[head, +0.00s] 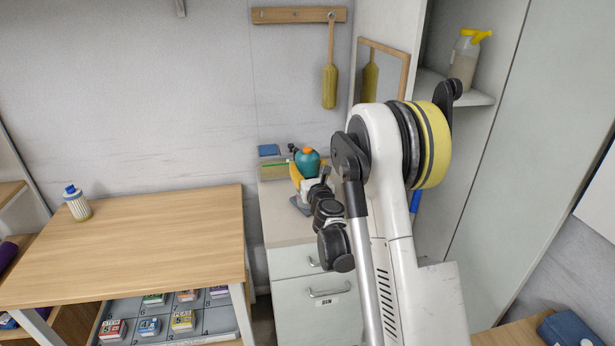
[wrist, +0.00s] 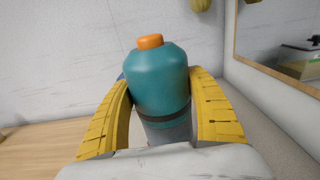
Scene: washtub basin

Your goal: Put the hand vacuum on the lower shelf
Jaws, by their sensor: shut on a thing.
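The teal object with an orange top, which appears to be the hand vacuum (head: 308,161), is above or on the counter over the white drawers. In the wrist view its teal body (wrist: 160,85) has a dark band and a grey lower part. My gripper (wrist: 163,110) has its yellow fingers closed on either side of it. The vacuum is roughly upright; whether it touches the counter I cannot tell. A shelf (head: 482,97) shows in the tall cabinet at right, partly hidden by my arm; which shelf is the lower one is unclear.
A spray bottle (head: 464,62) stands on the cabinet shelf. A framed mirror (head: 383,75) and hanging yellow brush (head: 330,85) are nearby. The wooden table (head: 140,240) is mostly clear, with one bottle (head: 77,204).

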